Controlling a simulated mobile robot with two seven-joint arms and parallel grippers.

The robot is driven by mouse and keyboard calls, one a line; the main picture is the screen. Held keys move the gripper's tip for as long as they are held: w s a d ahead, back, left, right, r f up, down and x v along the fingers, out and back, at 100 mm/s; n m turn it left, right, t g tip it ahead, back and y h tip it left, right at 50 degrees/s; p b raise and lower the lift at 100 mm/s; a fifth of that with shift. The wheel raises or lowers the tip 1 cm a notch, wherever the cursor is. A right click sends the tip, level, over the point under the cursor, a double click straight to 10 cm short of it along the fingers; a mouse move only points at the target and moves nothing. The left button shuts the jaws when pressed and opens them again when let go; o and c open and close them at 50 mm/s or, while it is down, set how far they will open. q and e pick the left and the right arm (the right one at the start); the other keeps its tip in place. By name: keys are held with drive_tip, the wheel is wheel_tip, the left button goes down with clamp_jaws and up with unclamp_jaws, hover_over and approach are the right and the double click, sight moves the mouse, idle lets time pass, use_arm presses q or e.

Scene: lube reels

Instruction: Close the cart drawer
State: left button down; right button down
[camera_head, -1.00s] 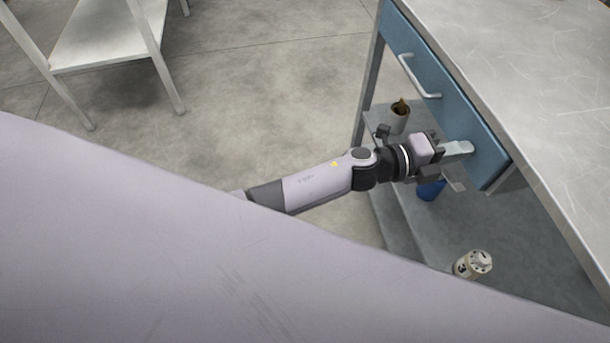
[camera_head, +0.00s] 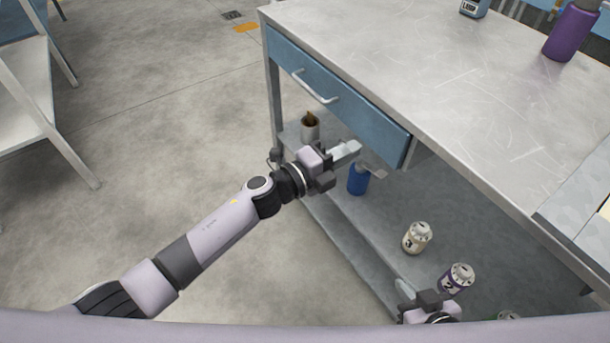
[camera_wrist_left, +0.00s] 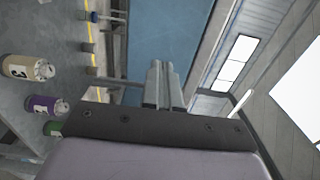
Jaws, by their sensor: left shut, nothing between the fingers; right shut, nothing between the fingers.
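The cart drawer has a blue front (camera_head: 355,108) with a pale bar handle (camera_head: 316,88). It sits under the left edge of the grey cart top (camera_head: 450,90) and looks about flush with it; any small gap is hidden. The blue panel (camera_wrist_left: 172,35) also fills the upper middle of the left wrist view. My left gripper (camera_head: 348,150) is shut and empty, by the lower edge of the drawer front, right of the handle; contact cannot be told. Its closed fingers show in the wrist view (camera_wrist_left: 165,85). My right gripper (camera_head: 404,288) is shut and empty, low by the shelf edge.
The lower shelf (camera_head: 350,240) holds a brown-topped cup (camera_head: 310,128), a blue container (camera_head: 358,180), a white canister (camera_head: 417,237) and a purple-banded canister (camera_head: 458,278). A purple bottle (camera_head: 571,32) stands on top. Open floor (camera_head: 170,110) lies left.

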use_arm(q)
drive_tip(key=v, duration=0.8)
drive_tip(key=shift+a+p, duration=0.35)
drive_tip(key=shift+p, duration=0.05)
drive_tip(key=shift+s+f, duration=0.15)
drive_tip(key=shift+s, duration=0.05)
drive_tip(key=s+a+f+n+y+p, duration=0.3)
drive_tip(key=s+a+n+y, duration=0.3)
drive_tip(key=s+a+n, duration=0.3)
drive_tip(key=s+a+f+n+y+p, duration=0.3)
drive_tip(key=s+a+n, duration=0.6)
drive_tip(key=n, duration=0.8)
drive_tip(key=a+f+y, duration=0.2)
drive_tip(key=y, duration=0.1)
drive_tip(key=shift+a+n+t+y+p, duration=0.3)
drive_tip(key=shift+a+n+y+p, duration=0.1)
